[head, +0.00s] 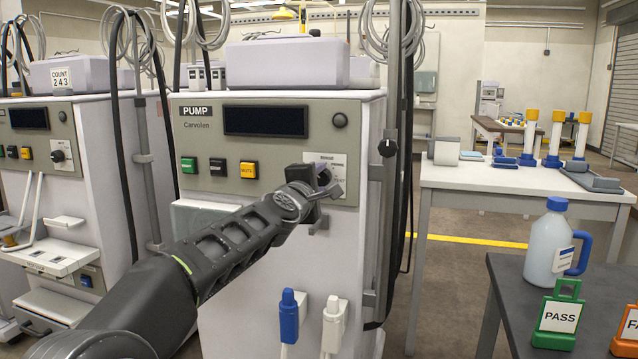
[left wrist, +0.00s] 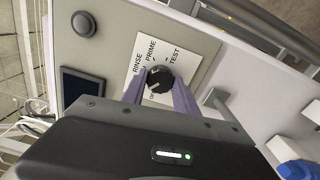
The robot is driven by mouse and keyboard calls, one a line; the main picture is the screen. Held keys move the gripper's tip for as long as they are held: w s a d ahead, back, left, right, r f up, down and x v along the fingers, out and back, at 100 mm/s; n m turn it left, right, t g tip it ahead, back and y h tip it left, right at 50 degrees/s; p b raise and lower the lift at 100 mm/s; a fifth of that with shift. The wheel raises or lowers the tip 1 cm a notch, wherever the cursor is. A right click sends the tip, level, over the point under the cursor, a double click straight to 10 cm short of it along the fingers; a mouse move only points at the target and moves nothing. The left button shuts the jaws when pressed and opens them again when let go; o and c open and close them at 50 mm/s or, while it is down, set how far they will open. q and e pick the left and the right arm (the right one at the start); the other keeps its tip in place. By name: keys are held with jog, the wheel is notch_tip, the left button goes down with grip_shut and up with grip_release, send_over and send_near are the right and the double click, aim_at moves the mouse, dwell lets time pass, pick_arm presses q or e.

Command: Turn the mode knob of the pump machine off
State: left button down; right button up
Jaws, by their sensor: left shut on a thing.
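The pump machine (head: 288,181) stands in the middle of the head view, with a grey panel labelled PUMP. Its black mode knob (left wrist: 160,78) sits on a white label plate (left wrist: 151,52) reading RINSE, PRIME and TEST; another label is partly covered. My left gripper (left wrist: 160,92) is shut on the knob, with one purple finger on each side. A light mark on the knob shows near its lower side, but its exact setting is hard to read. In the head view my left gripper (head: 323,172) hides most of the knob. My right gripper is not in view.
Three buttons (head: 218,167) and a dark screen (head: 265,121) are left of the knob. A pole with hanging cables (head: 390,148) stands at the machine's right edge. A dark table at right holds a jug (head: 545,250) and a green PASS sign (head: 559,315).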

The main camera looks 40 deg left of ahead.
pick_arm(q)
jog(key=n, duration=0.3)
jog(key=shift+f+n+b, duration=0.1)
jog(key=shift+n+b, duration=0.2)
jog(key=shift+n, duration=2)
jog(key=c, duration=0.9)
grip_release()
jog(key=shift+c, duration=0.2)
jog(key=v, duration=0.7)
jog(key=shift+s+d, duration=0.15)
jog(key=shift+s, duration=0.25)
